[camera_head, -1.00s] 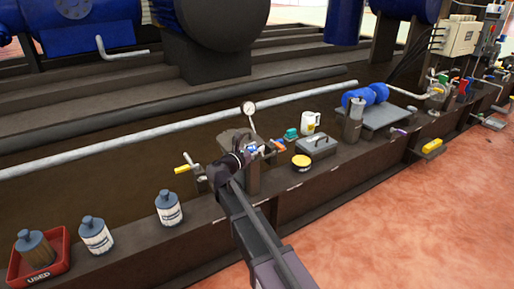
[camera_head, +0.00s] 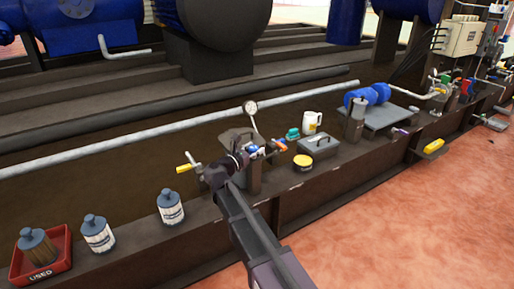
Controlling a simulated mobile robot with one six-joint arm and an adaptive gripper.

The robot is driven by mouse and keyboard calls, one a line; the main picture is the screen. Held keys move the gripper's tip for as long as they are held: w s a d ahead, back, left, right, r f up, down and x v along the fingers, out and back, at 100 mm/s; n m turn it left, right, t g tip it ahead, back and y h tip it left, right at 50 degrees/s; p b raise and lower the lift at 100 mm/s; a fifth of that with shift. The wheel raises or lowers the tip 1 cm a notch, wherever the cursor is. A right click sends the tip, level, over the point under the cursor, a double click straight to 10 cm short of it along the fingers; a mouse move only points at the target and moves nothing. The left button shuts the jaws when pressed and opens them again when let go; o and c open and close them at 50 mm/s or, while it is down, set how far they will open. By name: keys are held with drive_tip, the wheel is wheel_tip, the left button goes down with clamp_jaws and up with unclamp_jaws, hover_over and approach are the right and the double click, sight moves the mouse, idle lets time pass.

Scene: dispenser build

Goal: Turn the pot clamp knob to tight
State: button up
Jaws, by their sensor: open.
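A dark pot-like fixture (camera_head: 236,135) stands on the ledge near the middle, with a round white gauge (camera_head: 250,106) on a stem above it. I cannot make out the clamp knob; my arm covers the front of the fixture. A small blue part (camera_head: 252,149) shows just right of my gripper, and an orange-ended part (camera_head: 280,145) lies further right. My gripper (camera_head: 241,158) is open, directly in front of the fixture and close to the blue part. I cannot tell whether it touches anything. Its fingers are small and dark against the fixture.
A yellow-handled valve (camera_head: 184,168) stands left of my gripper. Filters (camera_head: 170,208) and a red tray (camera_head: 63,262) sit further left. A yellow-topped tin (camera_head: 302,161), a grey box (camera_head: 318,145) and a white jug (camera_head: 312,122) stand right.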

drive_tip(key=v, duration=1)
drive_tip(key=shift+s+a, duration=0.15)
drive_tip(key=shift+s, duration=0.05)
drive_tip(key=shift+r, duration=0.1)
